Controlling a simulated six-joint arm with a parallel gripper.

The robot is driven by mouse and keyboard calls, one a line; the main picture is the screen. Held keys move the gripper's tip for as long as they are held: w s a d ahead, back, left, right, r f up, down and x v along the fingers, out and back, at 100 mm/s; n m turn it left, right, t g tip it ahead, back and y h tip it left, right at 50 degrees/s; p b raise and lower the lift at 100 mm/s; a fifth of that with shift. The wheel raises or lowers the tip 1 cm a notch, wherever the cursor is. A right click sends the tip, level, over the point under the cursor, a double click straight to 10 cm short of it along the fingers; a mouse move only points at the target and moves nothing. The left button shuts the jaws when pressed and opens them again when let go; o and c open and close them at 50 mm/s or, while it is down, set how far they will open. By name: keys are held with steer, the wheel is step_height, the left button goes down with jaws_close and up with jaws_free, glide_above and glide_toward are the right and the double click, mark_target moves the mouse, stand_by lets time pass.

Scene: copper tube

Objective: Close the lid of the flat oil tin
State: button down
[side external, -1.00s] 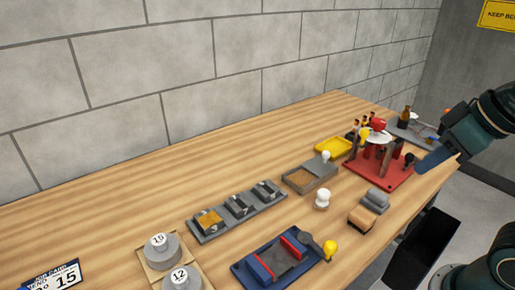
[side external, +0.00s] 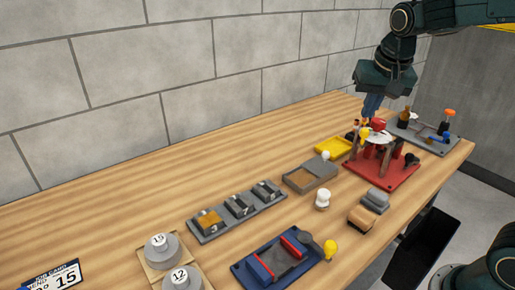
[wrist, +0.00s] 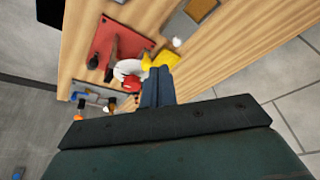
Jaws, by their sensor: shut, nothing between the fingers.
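The flat oil tin (side external: 300,181) appears to be the low grey box with a brown inside, in the middle of the bench. Its grey lid (side external: 318,164) covers only the far right part and carries a pale knob (side external: 326,155); the brown inside is exposed. The tin (wrist: 184,22) also shows at the top of the wrist view, cut off by the edge. My gripper (side external: 370,112) is shut and empty, high above the far right of the bench, behind the red stand and apart from the tin.
A red stand (side external: 390,178) with upright parts is right of the tin. A yellow tray (side external: 333,148) lies behind it. A white knob-like piece (side external: 322,199), grey and tan blocks and a blue vise (side external: 262,271) are in front. The bench's back left is clear.

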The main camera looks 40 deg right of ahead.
mark_target(311, 167)
steer(key=w+d+f+m+g, duration=0.1)
steer(key=w+d+f+m, duration=0.2)
steer(key=w, duration=0.3)
steer(key=w+d+f+m+g+h, duration=0.1)
steer(key=w+d+f+m, duration=0.2)
steer(key=w+f, duration=0.2)
steer(key=shift+w+f, duration=0.2)
steer(key=shift+w, duration=0.65)
steer(key=shift+f, duration=0.15)
steer(key=x, duration=0.9)
steer(key=shift+s+d+f, duration=0.15)
steer(key=shift+d, duration=0.1)
steer(key=shift+a+f, duration=0.15)
steer(key=shift+a, duration=0.2)
steer(key=shift+s+a, duration=0.25)
steer(key=shift+a, duration=0.5)
steer(key=shift+s+a, duration=0.3)
steer(key=shift+a, duration=0.45)
steer(key=shift+a, duration=0.1)
steer(key=a, duration=0.8)
